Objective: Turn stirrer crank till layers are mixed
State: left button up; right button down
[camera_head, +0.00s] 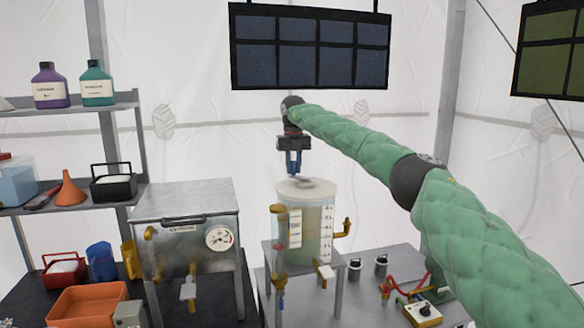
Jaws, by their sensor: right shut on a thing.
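A clear cylindrical vessel (317,240) stands on a small metal stand, with a pale lid and brass fittings. Its contents look pale yellow-green; I cannot make out sharp layers. The stirrer crank (308,182) is a small grey piece on top of the lid. My right gripper (294,170) points down with its blue fingers at the crank's left end, shut on the crank handle, which the fingers mostly hide. My right arm in its green padded sleeve reaches in from the right. My left gripper is not in view.
A metal box with a pressure gauge (219,237) stands left of the vessel. Shelves (70,204) with bottles and a funnel are at far left. An orange tray (88,306) lies front left. Two small canisters (381,265) and a red-hosed device (424,312) sit right.

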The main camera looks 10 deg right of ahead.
jog(key=m, duration=0.1)
jog(key=d+m, duration=0.1)
jog(key=shift+w+m, duration=0.4)
jog(key=m, duration=0.1)
jog(key=d+m, duration=0.1)
jog(key=shift+w+d+m, duration=0.1)
jog(key=shift+w+m, duration=0.15)
jog(key=shift+m, duration=0.15)
jog(key=shift+d+m, duration=0.2)
jog(key=shift+m, duration=0.2)
jog(key=shift+w+d+m+b, duration=0.1)
jog(key=shift+d+m+b, duration=0.35)
jog(key=shift+m, duration=0.45)
jog(key=shift+d+m, duration=0.3)
jog(key=shift+m, duration=0.4)
jog(key=shift+d+m+b, duration=0.4)
jog(key=shift+m+b, duration=0.15)
jog(key=shift+m, duration=0.35)
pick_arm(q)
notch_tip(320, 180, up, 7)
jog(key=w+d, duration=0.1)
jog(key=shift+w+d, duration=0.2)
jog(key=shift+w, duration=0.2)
pick_arm(e)
jog(key=shift+d+r+m, duration=0.1)
jog(key=shift+d+m, duration=0.1)
jog(key=shift+m, duration=0.3)
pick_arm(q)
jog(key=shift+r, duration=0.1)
